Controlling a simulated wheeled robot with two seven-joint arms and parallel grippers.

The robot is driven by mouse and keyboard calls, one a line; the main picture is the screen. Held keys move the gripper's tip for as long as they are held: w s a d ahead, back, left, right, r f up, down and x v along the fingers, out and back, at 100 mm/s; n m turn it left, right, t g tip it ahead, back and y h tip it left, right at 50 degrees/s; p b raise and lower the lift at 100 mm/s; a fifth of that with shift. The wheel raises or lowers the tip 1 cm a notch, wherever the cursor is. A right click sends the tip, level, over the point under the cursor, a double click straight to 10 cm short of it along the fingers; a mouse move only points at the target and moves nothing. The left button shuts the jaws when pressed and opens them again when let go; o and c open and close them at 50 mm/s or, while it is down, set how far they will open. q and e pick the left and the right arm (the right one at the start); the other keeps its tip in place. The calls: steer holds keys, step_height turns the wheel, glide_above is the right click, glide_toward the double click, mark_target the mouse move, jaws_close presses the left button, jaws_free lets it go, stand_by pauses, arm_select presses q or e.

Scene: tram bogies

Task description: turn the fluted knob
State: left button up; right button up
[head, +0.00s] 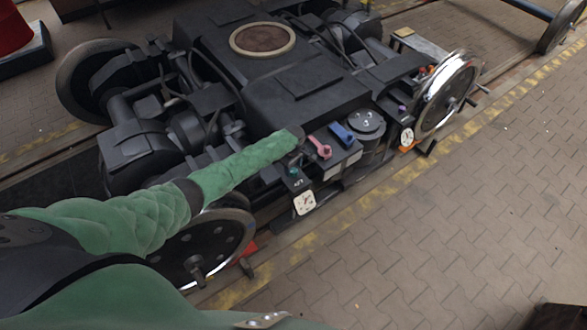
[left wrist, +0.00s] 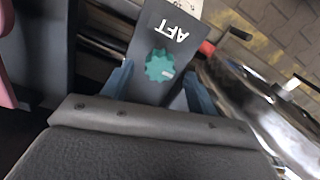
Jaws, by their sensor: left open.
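The fluted knob (left wrist: 159,65) is teal, with a pale mark on its face, and sits on a dark grey panel (left wrist: 150,40) lettered AFT. It also shows small in the head view (head: 293,171), just below the end of my left arm. In the left wrist view my left gripper (left wrist: 160,82) is open, with one blue-grey finger on each side of the knob and gaps between. I cannot tell how far the fingertips are from the panel. In the head view the wrist end largely hides the fingers. My right gripper is not in view.
A pink lever (head: 320,147) and a blue lever (head: 342,133) stand right of the knob. A white gauge (head: 304,203) hangs below it. The dark bogie frame (head: 305,95) lies behind, with wheels (head: 447,92) at the sides. The paved floor (head: 440,220) in front is clear.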

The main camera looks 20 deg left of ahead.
arm_select(q)
steer(key=shift+f, duration=1.05)
steer(key=shift+c, duration=0.5)
steer(key=c, duration=0.9)
steer(key=shift+m, duration=0.3)
